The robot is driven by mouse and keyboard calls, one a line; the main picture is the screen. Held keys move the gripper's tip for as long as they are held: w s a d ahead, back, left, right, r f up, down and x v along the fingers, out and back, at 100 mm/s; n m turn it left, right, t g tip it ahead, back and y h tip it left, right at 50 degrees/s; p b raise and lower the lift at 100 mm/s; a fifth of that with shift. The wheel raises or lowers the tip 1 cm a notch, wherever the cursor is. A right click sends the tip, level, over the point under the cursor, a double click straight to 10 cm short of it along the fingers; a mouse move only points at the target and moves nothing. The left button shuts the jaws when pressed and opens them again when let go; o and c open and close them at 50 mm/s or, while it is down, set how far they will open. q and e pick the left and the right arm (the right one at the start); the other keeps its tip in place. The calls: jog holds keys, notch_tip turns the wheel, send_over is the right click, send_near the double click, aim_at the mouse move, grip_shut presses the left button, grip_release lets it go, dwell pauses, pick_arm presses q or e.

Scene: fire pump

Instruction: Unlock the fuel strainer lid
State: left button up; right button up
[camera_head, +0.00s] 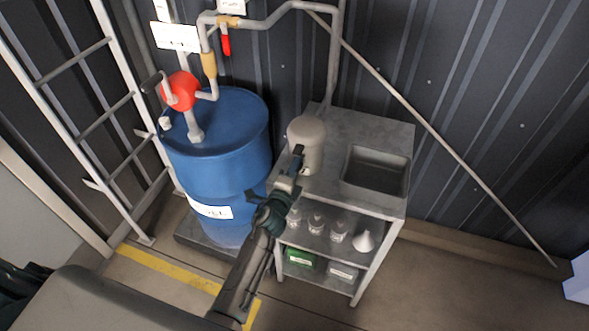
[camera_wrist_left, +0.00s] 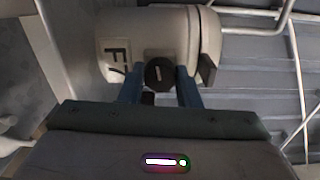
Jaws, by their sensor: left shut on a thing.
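The fuel strainer (camera_head: 307,133) is a pale grey-beige canister with a rounded top, standing on the grey metal stand. In the left wrist view its body (camera_wrist_left: 183,32) fills the top middle, with dark lettering partly visible. A round black knob (camera_wrist_left: 159,72) with a pale line across it sits on its side. My left gripper (camera_head: 295,166) reaches the near side of the strainer. In the wrist view its blue fingers (camera_wrist_left: 160,86) are on either side of the knob, shut on it. A dark block (camera_wrist_left: 208,69) projects just right of the fingers. My right gripper is not in view.
A blue drum (camera_head: 222,155) with a red hand pump (camera_head: 181,90) stands left of the stand (camera_head: 369,128). The stand has a recessed basin (camera_head: 377,170) and shelves with bottles and a white funnel (camera_head: 364,240). A ladder (camera_head: 108,90) stands left; floor is free at right.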

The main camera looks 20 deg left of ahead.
pick_arm(q)
jog(key=o, duration=1)
jog(key=s, duration=1)
jog(key=shift+s+a, duration=0.2)
jog(key=shift+s, duration=0.2)
